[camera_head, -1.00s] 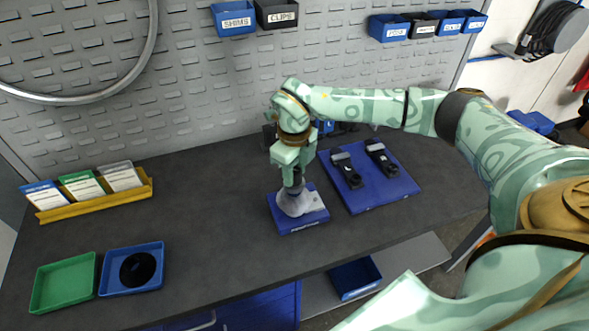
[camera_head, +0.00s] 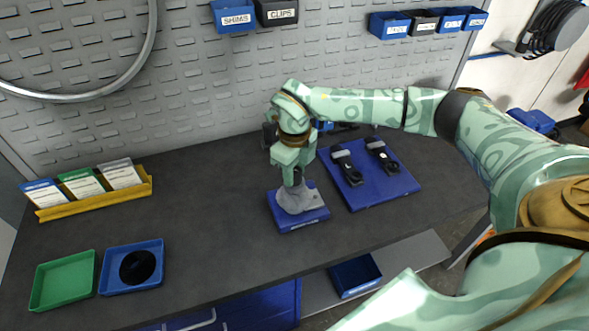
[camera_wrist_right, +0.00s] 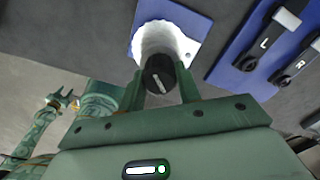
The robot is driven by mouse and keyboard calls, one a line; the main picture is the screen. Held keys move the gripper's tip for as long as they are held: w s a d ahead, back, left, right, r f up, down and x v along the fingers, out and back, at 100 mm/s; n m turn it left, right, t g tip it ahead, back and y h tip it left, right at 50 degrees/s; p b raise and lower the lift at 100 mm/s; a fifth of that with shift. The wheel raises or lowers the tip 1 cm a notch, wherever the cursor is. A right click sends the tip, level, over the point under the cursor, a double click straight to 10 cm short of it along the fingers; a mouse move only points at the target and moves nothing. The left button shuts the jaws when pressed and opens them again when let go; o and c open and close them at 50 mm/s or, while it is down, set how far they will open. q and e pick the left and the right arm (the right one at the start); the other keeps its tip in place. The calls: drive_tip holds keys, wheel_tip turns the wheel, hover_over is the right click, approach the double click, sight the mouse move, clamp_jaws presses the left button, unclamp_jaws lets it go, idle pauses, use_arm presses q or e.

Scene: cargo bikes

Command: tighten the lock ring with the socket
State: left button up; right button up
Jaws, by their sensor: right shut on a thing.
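My right gripper (camera_head: 292,178) is above the grey rounded fixture (camera_head: 296,200) on a blue base plate (camera_head: 303,220). In the right wrist view its two green fingers (camera_wrist_right: 160,88) are shut on a black round socket (camera_wrist_right: 158,72) with a pale mark on its end. The socket points down at the whitish fixture (camera_wrist_right: 168,38), with its far end at or very near the top. The lock ring cannot be made out; the socket and fingers cover that spot.
A blue board (camera_head: 370,190) with two black crank-like parts lies just right of the fixture. A green tray (camera_head: 42,304), a blue tray (camera_head: 109,290) with a black disc, and a yellow card rack (camera_head: 95,203) stand at the left. The bench middle is clear.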

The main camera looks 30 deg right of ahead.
drive_tip(key=shift+o, duration=0.2)
clamp_jaws()
idle(0.4)
drive_tip(key=shift+p, duration=0.3)
drive_tip(key=m+p, duration=0.1)
drive_tip(key=m, duration=0.3)
drive_tip(key=shift+s+a+p, duration=0.1)
drive_tip(key=shift+p, duration=0.2)
drive_tip(key=shift+m, duration=1)
drive_tip(key=shift+f, duration=0.15)
